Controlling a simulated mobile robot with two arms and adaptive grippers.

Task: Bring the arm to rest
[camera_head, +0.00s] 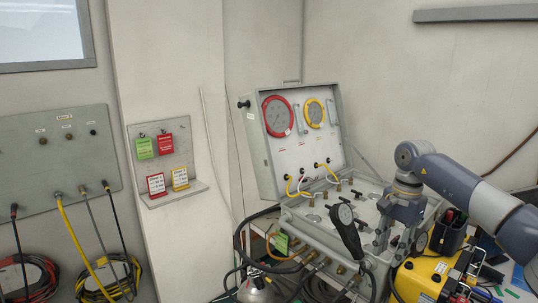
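My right arm (450,180) comes in from the right, bends at the wrist and points its gripper (391,247) down over the panel of the open grey air-panel case (265,172). The two fingers look spread, with nothing visible between them. The fingertips are low over the right front part of the panel, and I cannot tell whether they touch it. My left gripper is not in view.
Red and green tags hang on a wall board (178,136).

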